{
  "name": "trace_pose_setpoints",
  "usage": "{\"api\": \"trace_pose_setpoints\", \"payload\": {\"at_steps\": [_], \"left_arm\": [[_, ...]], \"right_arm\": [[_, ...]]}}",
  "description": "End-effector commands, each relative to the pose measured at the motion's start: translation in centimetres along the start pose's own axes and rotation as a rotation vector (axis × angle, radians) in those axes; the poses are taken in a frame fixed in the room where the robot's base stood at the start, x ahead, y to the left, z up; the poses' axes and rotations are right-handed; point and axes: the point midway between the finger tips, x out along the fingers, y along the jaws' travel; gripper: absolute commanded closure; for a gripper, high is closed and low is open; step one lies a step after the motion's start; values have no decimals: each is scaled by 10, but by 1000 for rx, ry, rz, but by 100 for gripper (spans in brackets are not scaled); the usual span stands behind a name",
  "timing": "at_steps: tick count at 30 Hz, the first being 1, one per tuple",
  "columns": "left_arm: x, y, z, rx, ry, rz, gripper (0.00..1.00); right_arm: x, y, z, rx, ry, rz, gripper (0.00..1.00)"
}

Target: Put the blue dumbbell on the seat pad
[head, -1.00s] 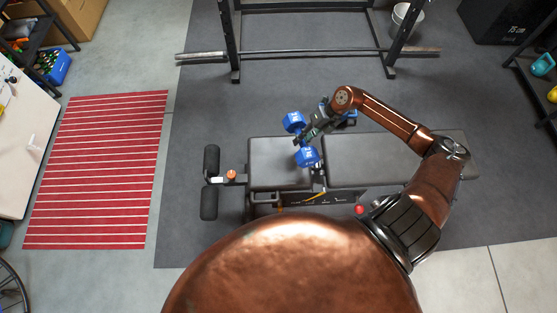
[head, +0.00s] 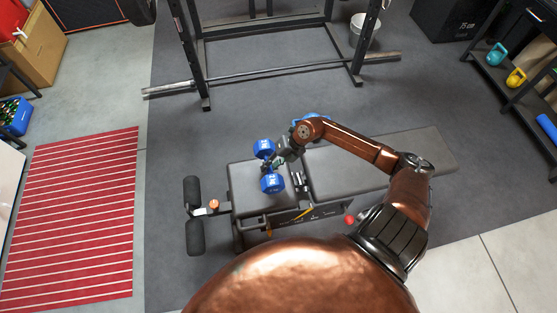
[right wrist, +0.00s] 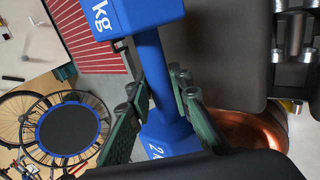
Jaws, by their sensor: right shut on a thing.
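The blue dumbbell (head: 271,184) is in my right gripper (head: 279,161), which is shut on its handle. In the right wrist view, the green fingers (right wrist: 160,108) stand on both sides of the blue handle (right wrist: 151,65). The seat pad (head: 247,199) is the short dark left pad of the bench. In the head view the dumbbell's near head overlaps the pad, and its far head lies past the pad's far edge. I cannot tell how high it is above the pad. The pad seems to show in the right wrist view (right wrist: 218,55), beside the dumbbell. My left gripper is not in view.
The longer bench pad (head: 345,176) lies right of the seat pad. Black foam rollers (head: 194,238) stand at the left end. Another blue object (head: 317,117) is partly hidden behind my right arm. The rack's barbell (head: 270,73) is behind, with clear floor between.

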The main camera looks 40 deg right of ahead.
Motion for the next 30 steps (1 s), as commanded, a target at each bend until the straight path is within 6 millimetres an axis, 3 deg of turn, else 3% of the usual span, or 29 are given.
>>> {"api": "trace_pose_setpoints", "payload": {"at_steps": [5, 9, 18, 24, 30], "left_arm": [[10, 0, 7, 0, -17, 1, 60], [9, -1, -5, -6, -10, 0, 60], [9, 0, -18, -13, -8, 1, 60], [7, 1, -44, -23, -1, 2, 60], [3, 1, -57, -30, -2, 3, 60]], "right_arm": [[33, 5, -3, 1, -2, 7, 100], [49, 7, -4, 0, -4, 7, 100], [65, 9, -7, 0, -3, 7, 100], [82, -2, -8, 2, -2, 6, 100], [90, -8, -7, 0, -4, 6, 100]]}}
